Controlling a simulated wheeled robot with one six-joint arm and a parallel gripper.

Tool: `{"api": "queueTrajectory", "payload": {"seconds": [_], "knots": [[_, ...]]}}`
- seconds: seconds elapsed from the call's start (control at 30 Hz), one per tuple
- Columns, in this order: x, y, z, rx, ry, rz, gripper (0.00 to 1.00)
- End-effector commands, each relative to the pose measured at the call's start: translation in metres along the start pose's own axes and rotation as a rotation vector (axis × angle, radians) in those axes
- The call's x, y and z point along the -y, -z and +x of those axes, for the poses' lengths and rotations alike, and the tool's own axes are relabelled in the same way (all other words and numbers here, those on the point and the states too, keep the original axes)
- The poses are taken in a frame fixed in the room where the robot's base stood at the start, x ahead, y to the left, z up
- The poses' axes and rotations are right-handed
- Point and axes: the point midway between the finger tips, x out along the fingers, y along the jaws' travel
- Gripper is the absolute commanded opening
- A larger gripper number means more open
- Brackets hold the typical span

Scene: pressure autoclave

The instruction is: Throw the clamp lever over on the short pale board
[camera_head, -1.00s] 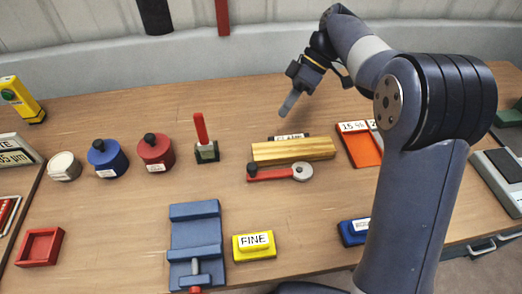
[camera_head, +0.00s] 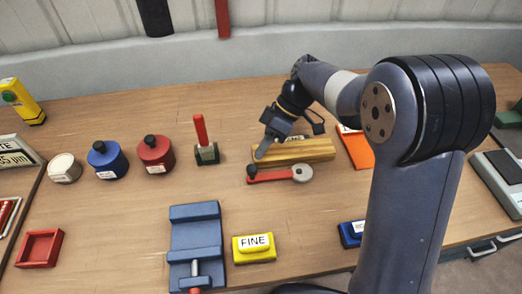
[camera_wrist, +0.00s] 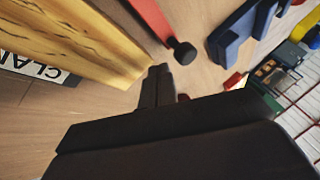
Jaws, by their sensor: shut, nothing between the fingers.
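The short pale board (camera_head: 318,153) lies on the bench, a yellow wood block with a CLAMP label behind it, partly hidden by my gripper. The clamp lever (camera_head: 270,175) lies along the board's near side; its red arm points left from a grey round pivot (camera_head: 302,173) and ends in a dark knob. My gripper (camera_head: 262,152) is shut and empty, tilted down by the board's left end. In the wrist view the fingertips (camera_wrist: 160,72) are near the board's end (camera_wrist: 85,40), and the lever's red arm and dark knob (camera_wrist: 184,50) are just beyond them.
A blue vise (camera_head: 196,240) and a yellow FINE block (camera_head: 254,247) stand nearer the front edge. A red-handled upright tool (camera_head: 203,140) stands left of the board. An orange tray (camera_head: 359,150) lies to the right. Bench between the red pot (camera_head: 156,155) and vise is clear.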

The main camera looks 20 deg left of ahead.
Motion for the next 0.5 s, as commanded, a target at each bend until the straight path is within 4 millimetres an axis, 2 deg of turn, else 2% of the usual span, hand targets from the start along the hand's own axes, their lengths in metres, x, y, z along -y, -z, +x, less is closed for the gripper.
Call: {"api": "queueTrajectory", "payload": {"seconds": [0.2,0.5], "knots": [[0.0119,-0.0004,0.0067,0.0,0.0,0.0,0.0],[0.0128,-0.0005,0.0074,0.0,0.0,0.0,0.0]]}}
